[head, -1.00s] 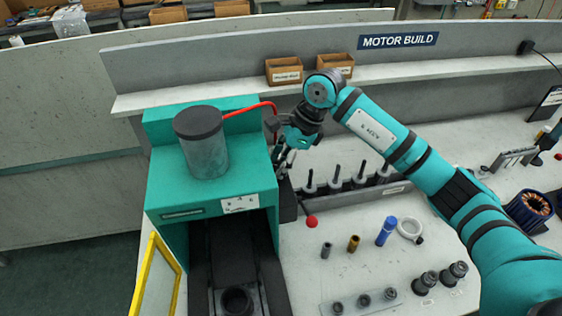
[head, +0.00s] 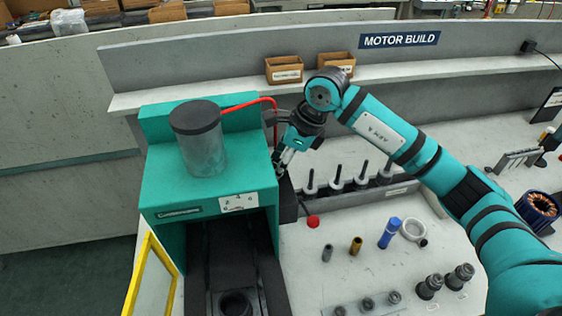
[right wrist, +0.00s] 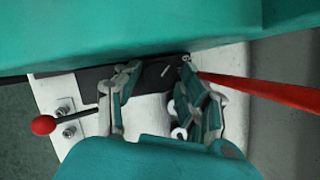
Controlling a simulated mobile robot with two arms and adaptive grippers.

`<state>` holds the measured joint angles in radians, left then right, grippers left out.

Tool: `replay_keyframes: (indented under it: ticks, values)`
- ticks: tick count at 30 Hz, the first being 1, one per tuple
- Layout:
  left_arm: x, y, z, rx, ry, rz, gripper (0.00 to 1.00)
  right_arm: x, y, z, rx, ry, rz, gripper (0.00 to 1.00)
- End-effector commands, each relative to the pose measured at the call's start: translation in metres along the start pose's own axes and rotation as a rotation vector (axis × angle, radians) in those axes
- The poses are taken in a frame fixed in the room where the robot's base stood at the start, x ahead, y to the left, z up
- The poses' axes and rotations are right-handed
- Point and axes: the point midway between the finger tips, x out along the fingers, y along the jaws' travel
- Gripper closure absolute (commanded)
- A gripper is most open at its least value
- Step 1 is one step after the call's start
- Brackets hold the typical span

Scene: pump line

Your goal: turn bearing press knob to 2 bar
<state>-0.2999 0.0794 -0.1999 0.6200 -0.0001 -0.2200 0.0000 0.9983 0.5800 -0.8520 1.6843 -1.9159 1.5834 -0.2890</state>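The bearing press (head: 165,190) is a teal machine with a grey cylinder on top, at the left in the head view. My right gripper (head: 283,164) is at its right side, fingers pointing down. In the right wrist view my right gripper (right wrist: 159,68) has its two fingers apart. A dark part with a short white mark, which looks like the knob (right wrist: 165,71), lies between the fingertips. Its outline merges with the black block around it, and I cannot tell whether the fingers touch it. My left gripper is out of view.
A red hose (head: 258,101) runs from the cylinder close by my right gripper. A red-ball lever (head: 312,221) sticks out at the press's right. A rack of black-tipped tools (head: 360,195) stands to the right. A yellow-framed guard (head: 153,275) is at the front left.

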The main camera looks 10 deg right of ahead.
Motion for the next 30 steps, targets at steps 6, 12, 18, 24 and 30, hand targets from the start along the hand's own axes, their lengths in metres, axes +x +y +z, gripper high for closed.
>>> replay_keyframes:
  ticks: [6, 12, 18, 24, 30]
  values:
    - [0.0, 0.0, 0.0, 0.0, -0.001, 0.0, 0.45, 0.0, 0.0, 0.0, -0.001, 0.0, 0.001, 0.45]
    - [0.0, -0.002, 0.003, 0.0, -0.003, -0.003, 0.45, 0.0, 0.001, 0.0, -0.002, 0.0, 0.002, 0.45]
    - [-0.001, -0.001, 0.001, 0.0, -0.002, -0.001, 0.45, 0.0, 0.001, 0.001, -0.004, -0.001, 0.004, 0.45]
    - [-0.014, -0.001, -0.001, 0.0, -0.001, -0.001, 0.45, -0.003, 0.0, 0.002, -0.082, 0.001, 0.039, 0.45]
    - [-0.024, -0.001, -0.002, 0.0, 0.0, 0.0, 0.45, -0.008, -0.004, 0.001, -0.249, -0.002, 0.1, 0.45]
